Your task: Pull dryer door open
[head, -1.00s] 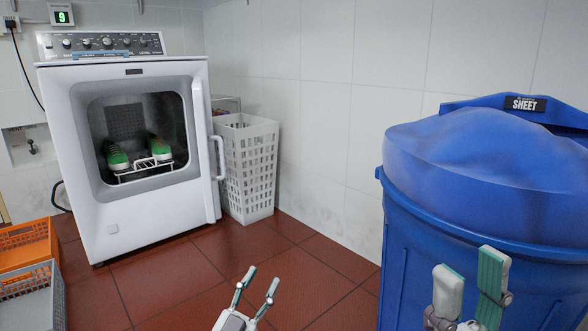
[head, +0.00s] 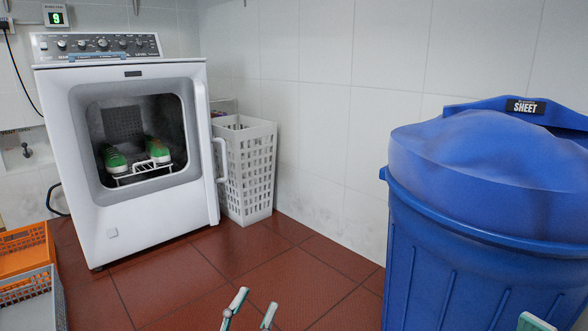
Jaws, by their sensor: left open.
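The white dryer (head: 140,220) stands at the left against the tiled wall, with a dark rounded window or opening in its front. Its door (head: 207,150) shows as a narrow white edge along the right side of the front, with a vertical white handle (head: 221,160); I cannot tell whether it is ajar. Green shoes (head: 157,150) rest on a white wire rack inside. My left gripper (head: 249,308) is open and empty at the bottom middle, apart from and in front of the dryer. Only a green piece of my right gripper (head: 536,322) shows at the bottom right.
A white slatted basket (head: 246,180) stands right of the dryer, close to the handle. A large blue bin (head: 450,265) with a bulging blue top fills the right. Orange (head: 28,250) and grey (head: 40,305) crates lie at lower left. The red tiled floor between is clear.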

